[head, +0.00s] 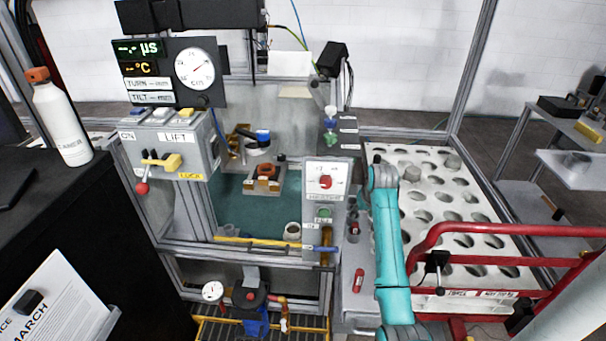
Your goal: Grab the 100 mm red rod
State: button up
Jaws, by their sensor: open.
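A short red rod-like piece (358,280) stands on the grey ledge right of the control post, left of my teal arm. A second red piece (354,229) sits higher up in a dark holder beside the post. Their lengths cannot be read, so I cannot tell which is the 100 mm rod. My arm rises from the bottom of the head view, right of both red pieces. I cannot make out my gripper's fingers; no held thing shows.
A white panel with round holes (425,215) lies right of my arm. A red rail (480,228) crosses in front of it. The control post (325,210) and the bench with a green mat (230,217) stand left. A black cabinet (60,240) holds a white bottle (62,125).

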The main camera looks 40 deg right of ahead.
aim_at(359, 278)
jog(key=k+j, duration=0.8)
jog(key=k, duration=0.05)
